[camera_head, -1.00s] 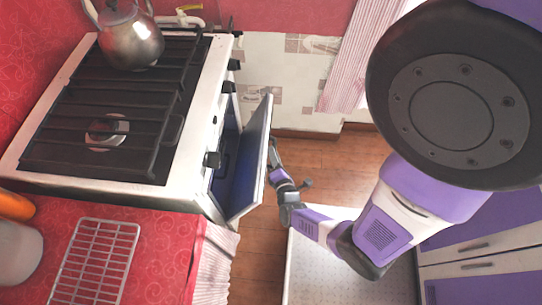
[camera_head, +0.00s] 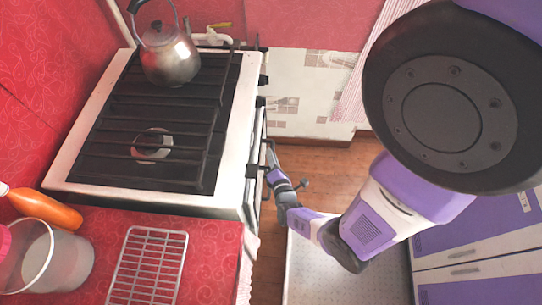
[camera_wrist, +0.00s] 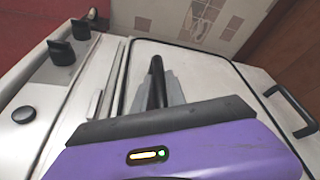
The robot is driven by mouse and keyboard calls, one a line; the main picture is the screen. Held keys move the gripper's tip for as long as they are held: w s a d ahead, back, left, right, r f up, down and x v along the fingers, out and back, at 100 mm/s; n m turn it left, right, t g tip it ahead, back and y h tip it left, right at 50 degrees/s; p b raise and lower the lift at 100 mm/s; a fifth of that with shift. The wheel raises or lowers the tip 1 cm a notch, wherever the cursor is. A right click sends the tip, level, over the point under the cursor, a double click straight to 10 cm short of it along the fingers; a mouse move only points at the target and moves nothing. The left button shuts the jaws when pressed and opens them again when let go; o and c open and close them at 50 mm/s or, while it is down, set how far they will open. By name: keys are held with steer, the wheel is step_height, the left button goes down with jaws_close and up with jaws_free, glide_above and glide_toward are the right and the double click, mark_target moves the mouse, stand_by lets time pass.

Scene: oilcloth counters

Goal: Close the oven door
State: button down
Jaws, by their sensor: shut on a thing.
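The white oven (camera_head: 232,197) stands at the left in the head view, with its cooktop on top. Its door (camera_wrist: 215,85) lies nearly against the oven front; whether it is fully flush cannot be told. From above, only a thin strip of the door (camera_head: 260,135) shows. My gripper (camera_head: 271,160) is at the door's outer face. In the wrist view my gripper's fingers (camera_wrist: 160,88) are shut on the dark bar of the door handle (camera_wrist: 156,72), which is partly hidden by the fingers.
Black knobs (camera_wrist: 62,52) line the oven front beside the door. A lower panel has a black handle (camera_wrist: 292,108). A kettle (camera_head: 168,55) stands on the cooktop. A wire rack (camera_head: 148,265) lies on the red counter.

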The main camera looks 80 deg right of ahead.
steer(key=shift+w+r, duration=0.2)
steer(key=shift+w, duration=0.3)
steer(key=c, duration=1.4)
jaws_free()
steer(key=shift+o, duration=0.2)
steer(key=shift+s+f, duration=0.1)
steer(key=shift+s+a, duration=0.2)
steer(key=shift+a, duration=0.05)
steer(key=v, duration=0.7)
steer(key=shift+p, duration=0.3)
steer(key=shift+a, duration=0.15)
